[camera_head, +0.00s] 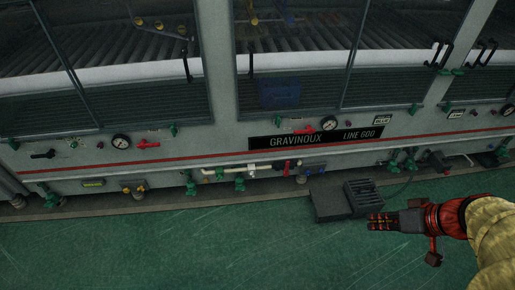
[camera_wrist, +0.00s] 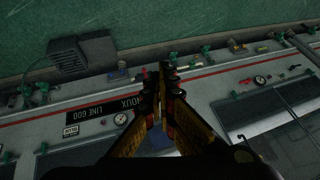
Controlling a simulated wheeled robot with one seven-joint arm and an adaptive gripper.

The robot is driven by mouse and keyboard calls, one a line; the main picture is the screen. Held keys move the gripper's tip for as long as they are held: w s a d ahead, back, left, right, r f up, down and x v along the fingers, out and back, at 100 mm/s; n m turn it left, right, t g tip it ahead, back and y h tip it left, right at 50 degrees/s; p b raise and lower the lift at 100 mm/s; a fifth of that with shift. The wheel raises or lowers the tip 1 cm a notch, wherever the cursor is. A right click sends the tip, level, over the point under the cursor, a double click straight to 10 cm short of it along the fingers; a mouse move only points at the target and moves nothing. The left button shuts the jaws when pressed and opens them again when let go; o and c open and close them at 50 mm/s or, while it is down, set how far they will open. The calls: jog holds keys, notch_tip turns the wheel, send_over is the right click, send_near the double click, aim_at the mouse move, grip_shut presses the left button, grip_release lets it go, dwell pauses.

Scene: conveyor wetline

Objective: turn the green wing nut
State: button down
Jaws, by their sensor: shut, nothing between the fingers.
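Several small green fittings show along the grey machine front, and I cannot tell which is the green wing nut. In the head view one green fitting (camera_head: 240,182) hangs by a cream pipe, another (camera_head: 190,187) is to its left, and more (camera_head: 410,163) are at the right. Smaller green ones (camera_head: 173,130) sit on the panel above the red stripe. My gripper (camera_head: 376,221) is over the green floor at the right, apart from the machine. In the wrist view its fingers (camera_wrist: 158,72) are shut and empty, pointing toward the machine front; they hide part of it.
A dark vented box (camera_head: 330,200) stands on the floor against the machine, just left of my gripper. Gauges (camera_head: 121,141), red valve handles (camera_head: 149,144) and a black GRAVINOUX sign (camera_head: 296,140) are on the panel. The green floor (camera_head: 150,250) at the left is clear.

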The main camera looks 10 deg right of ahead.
jog(key=shift+d+f, duration=0.3)
jog(key=shift+d, duration=0.2)
jog(key=shift+d+f, duration=0.25)
jog(key=shift+d, duration=0.25)
jog(key=c, duration=2.4)
grip_release()
jog(key=o, duration=0.9)
jog(key=shift+o, duration=0.2)
jog(key=s, duration=0.6)
